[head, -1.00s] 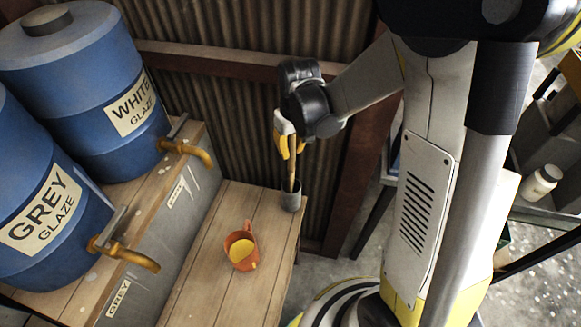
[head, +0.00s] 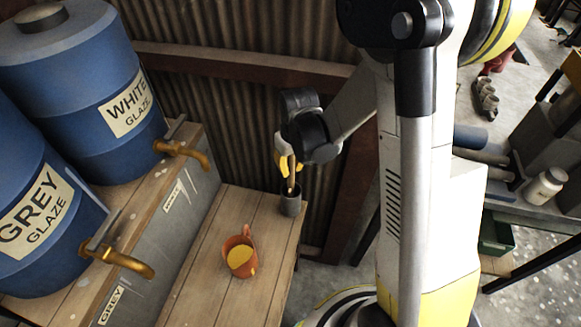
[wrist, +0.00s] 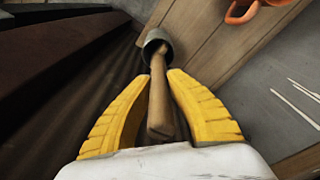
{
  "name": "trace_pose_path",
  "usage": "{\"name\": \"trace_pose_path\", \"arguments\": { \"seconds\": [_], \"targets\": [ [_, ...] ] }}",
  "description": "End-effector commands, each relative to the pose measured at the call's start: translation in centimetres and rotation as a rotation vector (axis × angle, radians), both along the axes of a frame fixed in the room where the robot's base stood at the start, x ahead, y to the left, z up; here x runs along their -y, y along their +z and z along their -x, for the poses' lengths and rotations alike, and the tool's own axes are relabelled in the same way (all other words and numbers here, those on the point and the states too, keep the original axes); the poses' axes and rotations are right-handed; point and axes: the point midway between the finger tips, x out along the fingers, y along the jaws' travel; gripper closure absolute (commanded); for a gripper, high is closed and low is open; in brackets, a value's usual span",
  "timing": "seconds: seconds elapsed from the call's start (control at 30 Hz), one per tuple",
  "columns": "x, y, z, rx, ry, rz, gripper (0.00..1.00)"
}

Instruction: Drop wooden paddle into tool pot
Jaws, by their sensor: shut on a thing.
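The wooden paddle (head: 291,182) hangs roughly upright from my gripper (head: 287,165), with its lower end at the mouth of the grey tool pot (head: 291,207). My gripper is shut on the paddle, just above the pot. In the wrist view the paddle (wrist: 160,98) runs between the yellow fingers (wrist: 159,79) and its far end goes into the pot (wrist: 159,37).
The pot stands at the back right corner of the wooden bench (head: 200,262). An orange mug (head: 239,262) with yellow inside stands in front of it. Brass taps (head: 182,152) jut out at left below blue glaze barrels (head: 82,95). A corrugated wall (head: 235,120) is close behind.

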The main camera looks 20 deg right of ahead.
Motion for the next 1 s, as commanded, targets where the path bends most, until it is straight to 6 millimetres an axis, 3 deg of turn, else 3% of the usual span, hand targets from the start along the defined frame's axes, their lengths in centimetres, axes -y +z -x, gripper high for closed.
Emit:
{"name": "trace_pose_path", "arguments": {
  "seconds": [0.3,0.33,0.37,0.77,0.87,1.0],
  "targets": [
    [0.0,-0.6,0.0,0.000,0.000,0.000,1.00],
    [0.0,-0.6,0.0,0.000,0.000,0.000,0.73],
    [0.0,-0.6,0.0,0.000,0.000,0.000,0.64],
    [0.0,0.0,0.0,0.000,0.000,0.000,0.64],
    [0.0,1.1,0.0,0.000,0.000,0.000,0.64],
    [0.1,4.3,0.5,0.000,0.000,0.000,0.64]
  ]
}}
